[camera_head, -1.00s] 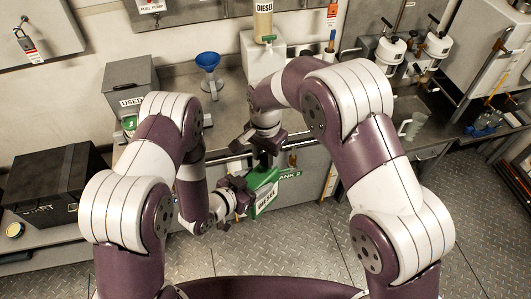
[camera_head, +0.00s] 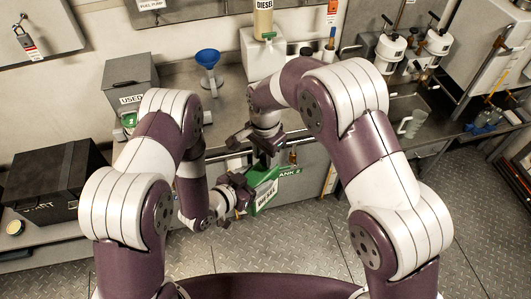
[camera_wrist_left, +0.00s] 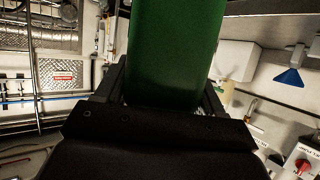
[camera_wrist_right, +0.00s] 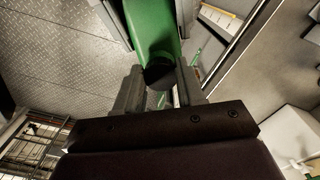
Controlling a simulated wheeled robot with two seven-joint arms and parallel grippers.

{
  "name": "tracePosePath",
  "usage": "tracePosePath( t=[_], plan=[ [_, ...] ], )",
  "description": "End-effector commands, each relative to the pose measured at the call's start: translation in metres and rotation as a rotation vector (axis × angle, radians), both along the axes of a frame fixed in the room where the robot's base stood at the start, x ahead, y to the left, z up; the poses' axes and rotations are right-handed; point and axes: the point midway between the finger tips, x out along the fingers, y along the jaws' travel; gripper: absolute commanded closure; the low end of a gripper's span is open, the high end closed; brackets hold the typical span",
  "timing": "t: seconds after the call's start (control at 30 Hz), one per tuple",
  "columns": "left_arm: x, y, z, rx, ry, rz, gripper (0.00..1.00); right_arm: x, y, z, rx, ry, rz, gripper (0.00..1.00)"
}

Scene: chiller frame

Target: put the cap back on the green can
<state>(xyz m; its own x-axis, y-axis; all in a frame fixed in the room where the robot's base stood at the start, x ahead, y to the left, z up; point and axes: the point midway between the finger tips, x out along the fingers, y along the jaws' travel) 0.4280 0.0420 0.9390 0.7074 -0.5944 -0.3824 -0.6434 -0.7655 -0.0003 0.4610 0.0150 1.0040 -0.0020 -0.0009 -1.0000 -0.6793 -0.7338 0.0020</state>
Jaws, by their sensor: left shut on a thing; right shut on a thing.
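The green can (camera_head: 265,190), with a white label, is held off the floor in front of the bench. My left gripper (camera_head: 243,188) is shut on the can; the can's green side (camera_wrist_left: 175,50) fills the middle of the left wrist view. My right gripper (camera_head: 264,150) is above the can's top end, shut on the black cap (camera_wrist_right: 158,73). In the right wrist view the cap lies between the fingertips, at the end of the can's green neck (camera_wrist_right: 152,35). I cannot tell whether the cap is seated or only close to the neck.
The metal bench (camera_head: 180,85) runs behind the arms. On it are a grey bin marked USED (camera_head: 130,78), a blue funnel (camera_head: 208,60) and a clear mug (camera_head: 412,124). A dark box (camera_head: 50,180) stands at left. The patterned floor (camera_head: 310,240) is clear.

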Motion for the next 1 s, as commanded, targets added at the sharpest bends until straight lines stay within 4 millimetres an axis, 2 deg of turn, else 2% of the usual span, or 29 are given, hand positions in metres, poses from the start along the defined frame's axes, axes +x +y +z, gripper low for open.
tracePosePath(
  t=[0.3, 0.43, 0.57, 0.8, 0.83, 0.9, 1.0],
  plan=[
    [0.0003, -0.0001, 0.0004, 0.0, -0.001, 0.0, 1.0, 0.0059, 0.002, -0.0002, -0.003, 0.0, -1.125, 0.89],
    [0.0002, -0.0002, 0.0004, 0.0, -0.001, 0.0, 1.0, 0.0072, 0.0012, -0.0005, -0.004, 0.0, -1.427, 0.89],
    [0.0002, -0.0002, 0.0004, 0.0, -0.001, 0.0, 1.0, 0.008, 0.0011, -0.0004, -0.003, 0.0, -1.541, 0.89],
    [0.0, -0.0003, 0.0004, 0.0, -0.001, -0.001, 1.0, 0.008, 0.0012, -0.0002, -0.002, -0.001, -1.547, 0.89],
    [0.0, -0.0003, 0.0004, 0.0, -0.001, -0.001, 1.0, 0.0081, 0.0012, -0.0002, -0.002, -0.001, -1.547, 0.58],
    [0.0, -0.0002, 0.0003, 0.0, -0.001, -0.001, 1.0, 0.008, 0.0012, -0.0002, -0.003, 0.0, -1.547, 0.36],
    [0.0001, -0.0001, 0.0004, 0.0, -0.001, 0.0, 1.0, 0.008, 0.0011, -0.0004, -0.003, 0.0, -1.546, 0.36]
  ],
)
